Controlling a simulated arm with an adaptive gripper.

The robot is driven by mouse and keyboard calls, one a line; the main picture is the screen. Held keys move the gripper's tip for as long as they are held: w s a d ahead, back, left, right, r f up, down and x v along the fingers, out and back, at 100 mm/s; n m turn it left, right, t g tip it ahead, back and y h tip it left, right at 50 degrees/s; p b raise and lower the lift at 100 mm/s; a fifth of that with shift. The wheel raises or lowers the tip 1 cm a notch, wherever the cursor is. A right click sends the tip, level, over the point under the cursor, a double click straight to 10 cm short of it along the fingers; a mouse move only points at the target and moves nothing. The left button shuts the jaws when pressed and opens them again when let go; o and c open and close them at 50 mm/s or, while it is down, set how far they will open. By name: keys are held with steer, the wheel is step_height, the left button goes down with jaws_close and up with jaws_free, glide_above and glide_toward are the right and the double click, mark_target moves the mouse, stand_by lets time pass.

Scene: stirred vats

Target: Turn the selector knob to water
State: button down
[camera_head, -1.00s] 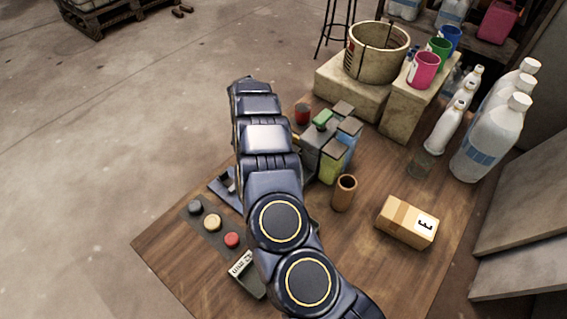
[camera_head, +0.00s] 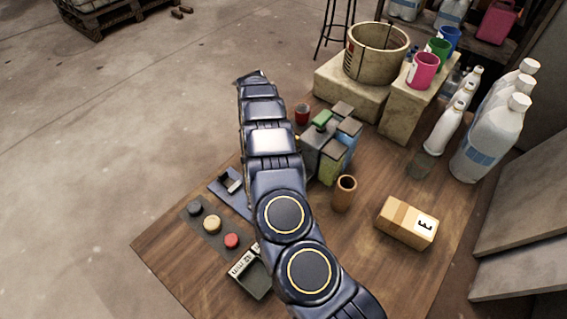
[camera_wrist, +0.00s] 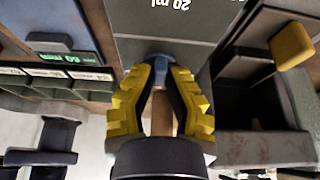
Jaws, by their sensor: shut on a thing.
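In the wrist view, my gripper (camera_wrist: 160,80) has yellow and black fingers, drawn together at their tips on a small blue-grey part (camera_wrist: 156,62). This part sits in front of a dark grey panel (camera_wrist: 165,28) with an upside-down "20 ml" mark. The fingertips hide much of the part, so I cannot tell whether it is the selector knob or which way it points. No water mark is readable. In the head view my arm crosses the middle and hides my gripper.
The wrist view shows a green-lit display (camera_wrist: 65,57) and a yellow block (camera_wrist: 291,46). In the head view, coloured containers (camera_head: 333,160), a brown cup (camera_head: 343,194), a cardboard box (camera_head: 406,222) and a red button (camera_head: 232,241) are near my arm.

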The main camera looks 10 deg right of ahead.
steer(key=shift+s+d+f, duration=0.1)
steer(key=shift+s, duration=0.05)
steer(key=c, duration=1)
jaws_free()
steer(key=shift+c, duration=0.2)
steer(key=shift+r, duration=0.2)
steer(key=shift+w+a+r, duration=0.2)
steer(key=shift+w+r, duration=0.05)
steer(key=shift+r, duration=0.05)
steer(key=v, duration=1.1)
